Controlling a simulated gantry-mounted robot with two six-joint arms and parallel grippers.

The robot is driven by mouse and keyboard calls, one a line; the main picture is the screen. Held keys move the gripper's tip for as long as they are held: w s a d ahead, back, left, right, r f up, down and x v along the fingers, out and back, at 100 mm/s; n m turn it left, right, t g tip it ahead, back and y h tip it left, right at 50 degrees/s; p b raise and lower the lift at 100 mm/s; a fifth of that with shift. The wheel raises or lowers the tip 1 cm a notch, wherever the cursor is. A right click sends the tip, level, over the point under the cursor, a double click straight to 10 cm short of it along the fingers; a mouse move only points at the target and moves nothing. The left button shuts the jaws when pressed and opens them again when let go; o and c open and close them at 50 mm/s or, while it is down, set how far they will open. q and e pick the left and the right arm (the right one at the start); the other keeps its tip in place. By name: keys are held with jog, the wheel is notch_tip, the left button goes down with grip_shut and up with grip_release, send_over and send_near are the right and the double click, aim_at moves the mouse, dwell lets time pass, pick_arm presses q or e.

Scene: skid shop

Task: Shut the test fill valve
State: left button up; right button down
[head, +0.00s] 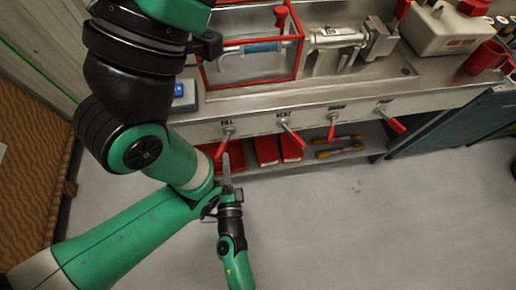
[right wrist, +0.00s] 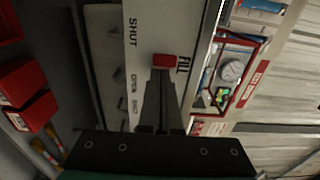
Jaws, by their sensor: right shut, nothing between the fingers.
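The fill valve is the leftmost of the levers on the bench's steel front panel, under the label FILL. Its red handle (head: 223,145) slants down and a little left in the head view. In the right wrist view the red handle (right wrist: 165,61) shows end-on beside the FILL label, just beyond the fingertips. My right gripper (head: 226,158) is shut and empty, its narrow fingers close to the handle's lower end. Whether they touch it I cannot tell. The right gripper also shows in the wrist view (right wrist: 162,85). My left gripper is not in view.
The vent lever (head: 293,137) and further red levers follow to the right. A red-framed cage (head: 252,80) stands on the bench. The floor in front is clear.

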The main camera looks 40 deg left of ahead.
dwell(0.8)
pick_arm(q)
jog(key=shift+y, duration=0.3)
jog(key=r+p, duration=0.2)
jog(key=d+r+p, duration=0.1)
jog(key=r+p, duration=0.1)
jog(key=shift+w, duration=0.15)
pick_arm(e)
jog(key=w+d+v, duration=0.1)
jog(key=v, duration=1)
jog(key=shift+s+d, duration=0.15)
jog(key=shift+d, duration=0.05)
